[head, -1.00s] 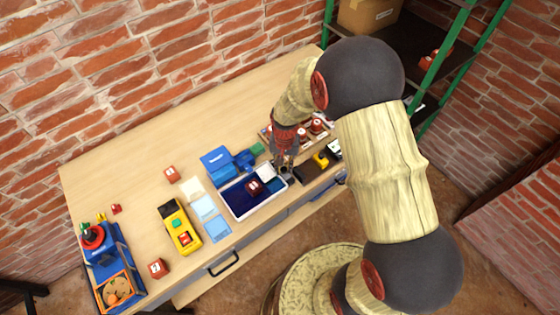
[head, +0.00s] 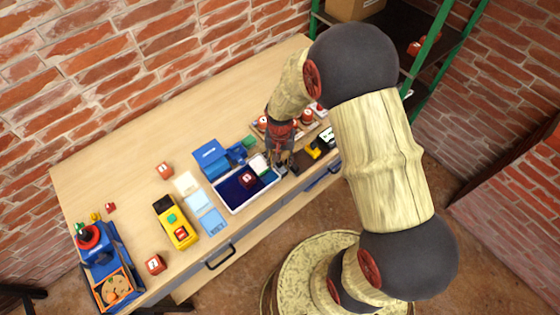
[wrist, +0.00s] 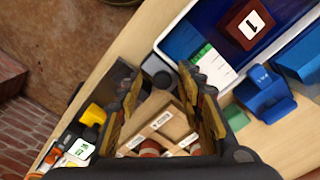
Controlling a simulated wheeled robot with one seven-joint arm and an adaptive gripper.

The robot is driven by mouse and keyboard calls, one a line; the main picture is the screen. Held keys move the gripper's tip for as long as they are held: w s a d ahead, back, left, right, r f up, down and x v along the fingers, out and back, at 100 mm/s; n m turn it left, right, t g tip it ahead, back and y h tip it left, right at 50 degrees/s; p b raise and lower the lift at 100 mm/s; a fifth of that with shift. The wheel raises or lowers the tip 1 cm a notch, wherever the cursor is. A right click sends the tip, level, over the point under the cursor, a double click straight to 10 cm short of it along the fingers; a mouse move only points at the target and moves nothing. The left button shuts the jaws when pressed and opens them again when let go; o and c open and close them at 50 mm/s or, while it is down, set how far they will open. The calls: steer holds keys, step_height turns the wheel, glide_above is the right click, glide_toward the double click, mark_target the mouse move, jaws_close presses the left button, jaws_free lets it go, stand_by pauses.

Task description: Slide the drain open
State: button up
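A blue tray with a white rim (head: 236,208) stands near the table's front edge. It holds a dark red block marked 1 (head: 247,180) and a white-and-green piece (head: 261,168), also visible in the wrist view (wrist: 210,64). A small grey rounded part (wrist: 157,70) sits just outside the tray's rim. I cannot tell for sure which part is the drain. My gripper (head: 281,168) is low beside the tray's right end. In the wrist view its fingers (wrist: 158,84) are apart, with the grey part showing between their tips; contact is not clear.
A cardboard-coloured holder (wrist: 158,122) with red-and-white items lies beyond my fingers. A blue device (head: 212,159) stands behind the tray. A yellow device (head: 176,222) and pale blue cards (head: 205,210) lie left. A drawer handle (head: 221,257) sticks out in front.

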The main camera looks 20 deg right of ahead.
mark_target(280, 164)
steer(key=shift+r, duration=0.1)
step_height(280, 164, up, 12)
stand_by(0.5)
stand_by(0.5)
steer(key=s+r+n+t+b, duration=0.2)
steer(key=s+r+n+t, duration=0.3)
steer(key=s+r, duration=1.3)
step_height(280, 164, up, 4)
steer(key=shift+a+f+t, duration=0.25)
steer(key=shift+a+t, duration=0.05)
steer(key=shift+a, duration=0.15)
